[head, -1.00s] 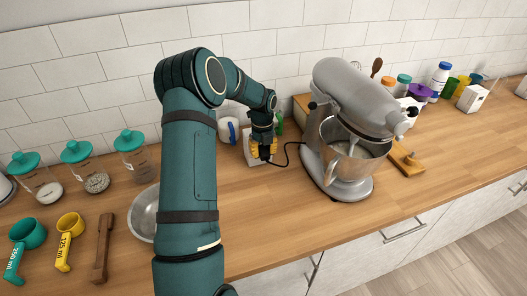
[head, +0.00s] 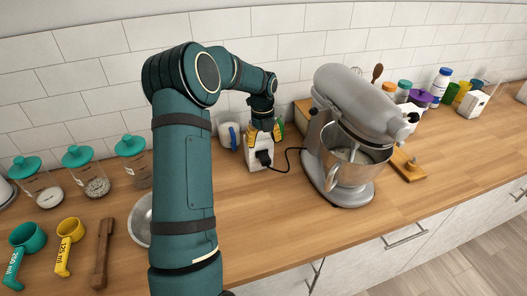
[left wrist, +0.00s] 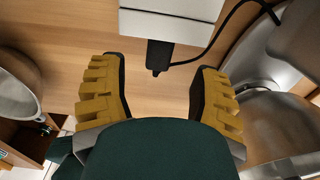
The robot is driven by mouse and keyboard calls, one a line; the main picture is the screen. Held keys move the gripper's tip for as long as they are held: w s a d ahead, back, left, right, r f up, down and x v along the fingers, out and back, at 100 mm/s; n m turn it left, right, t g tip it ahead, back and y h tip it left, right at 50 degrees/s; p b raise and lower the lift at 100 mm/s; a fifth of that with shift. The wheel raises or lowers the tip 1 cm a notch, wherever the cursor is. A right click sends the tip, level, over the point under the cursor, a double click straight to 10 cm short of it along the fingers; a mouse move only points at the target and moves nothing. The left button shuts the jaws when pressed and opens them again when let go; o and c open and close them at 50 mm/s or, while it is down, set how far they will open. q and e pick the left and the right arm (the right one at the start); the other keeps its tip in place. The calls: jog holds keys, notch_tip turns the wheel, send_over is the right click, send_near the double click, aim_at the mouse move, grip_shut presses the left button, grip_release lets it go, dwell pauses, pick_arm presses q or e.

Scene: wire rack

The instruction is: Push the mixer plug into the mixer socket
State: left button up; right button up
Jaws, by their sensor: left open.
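The mixer plug (head: 263,157) is black and sits against the front face of the white mixer socket box (head: 257,146), with its cable running right to the mixer. In the left wrist view the plug (left wrist: 158,57) sticks out from the box (left wrist: 172,22); I cannot tell whether it is fully seated. My left gripper (head: 265,132) is open, its yellow fingers above the box and apart from the plug. In the left wrist view the plug lies between the spread fingers, with nothing held. My right gripper is not in view.
The silver mixer (head: 352,125) with its steel bowl stands right of the socket. A blue-and-white container (head: 228,135) stands just left of it. Lidded jars (head: 85,170), measuring cups and a metal bowl (head: 140,220) are at left. Counter in front of the socket is clear.

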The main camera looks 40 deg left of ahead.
aim_at(263, 154)
pick_arm(q)
notch_tip(263, 154, up, 5)
jog(key=shift+a+r, duration=0.1)
jog(key=shift+r, duration=0.05)
dwell(0.8)
